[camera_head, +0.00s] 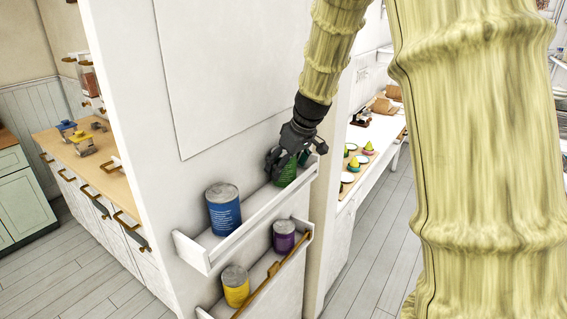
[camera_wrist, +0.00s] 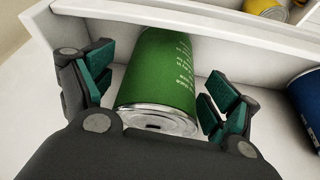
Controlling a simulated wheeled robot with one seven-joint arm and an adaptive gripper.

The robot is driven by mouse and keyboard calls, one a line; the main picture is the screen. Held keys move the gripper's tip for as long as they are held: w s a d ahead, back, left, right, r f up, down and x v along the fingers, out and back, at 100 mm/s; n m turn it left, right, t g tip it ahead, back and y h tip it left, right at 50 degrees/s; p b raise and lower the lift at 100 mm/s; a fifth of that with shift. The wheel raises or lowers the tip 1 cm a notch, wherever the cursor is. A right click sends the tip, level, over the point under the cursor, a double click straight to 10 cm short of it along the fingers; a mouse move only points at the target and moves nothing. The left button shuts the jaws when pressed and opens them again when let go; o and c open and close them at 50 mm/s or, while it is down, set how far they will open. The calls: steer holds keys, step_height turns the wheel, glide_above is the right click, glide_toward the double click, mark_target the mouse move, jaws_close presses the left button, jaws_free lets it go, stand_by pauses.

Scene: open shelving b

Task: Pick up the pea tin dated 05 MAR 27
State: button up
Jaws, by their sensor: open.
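A green tin (camera_head: 287,172) stands on the upper wall shelf, partly hidden behind my gripper (camera_head: 290,158). In the wrist view the green tin (camera_wrist: 163,75) shows its metal end and small pale print on its side, too small to read as a date. My gripper (camera_wrist: 158,92) is open, with one teal-padded finger on each side of the tin. A gap shows between the tin and the right finger; the left finger is close to the tin, and I cannot tell if it touches.
A blue tin (camera_head: 223,208) stands on the same white upper shelf (camera_head: 240,236), also at right in the wrist view (camera_wrist: 306,100). A purple tin (camera_head: 284,237) and a yellow tin (camera_head: 235,286) stand on the lower shelf. The shelf has a raised front lip.

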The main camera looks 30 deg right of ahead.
steer(key=shift+x, duration=0.85)
steer(key=shift+s, duration=0.15)
steer(key=c, duration=1.3)
